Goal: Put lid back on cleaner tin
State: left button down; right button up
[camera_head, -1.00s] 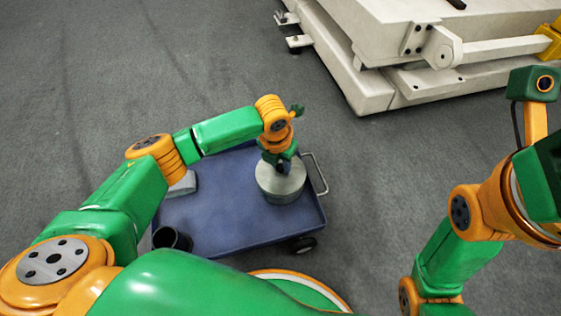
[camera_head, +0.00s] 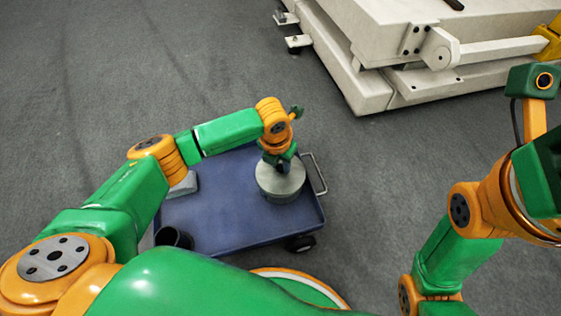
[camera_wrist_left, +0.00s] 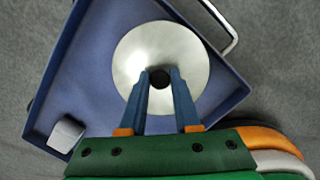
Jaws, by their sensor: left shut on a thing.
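A round grey metal lid (camera_head: 293,178) lies over the cleaner tin (camera_head: 281,199), toward the right end of a blue cart. My left gripper (camera_head: 284,168) points down at the lid's middle. In the left wrist view, its blue fingers (camera_wrist_left: 160,78) are shut on the small dark knob (camera_wrist_left: 160,80) of the lid (camera_wrist_left: 190,50). The lid hides the tin in that view. I cannot tell whether the lid sits fully on the tin or slightly above it. My right gripper is not in view; only parts of my right arm show at the right.
The blue cart (camera_head: 220,218) has a raised rim and a metal handle (camera_head: 316,172) at right. A grey block (camera_head: 184,185) and a black cup (camera_head: 172,238) stand at its left. A large pale machine (camera_head: 400,60) stands at the back right on grey floor.

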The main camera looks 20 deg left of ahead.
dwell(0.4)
pick_arm(q)
jog(key=shift+f+p, duration=0.1)
jog(key=shift+p, duration=0.2)
dwell(0.5)
jog(key=shift+p, duration=0.35)
jog(key=shift+f, duration=0.1)
jog(key=c, duration=0.5)
grip_release()
jog(key=shift+c, duration=0.2)
jog(key=o, duration=0.5)
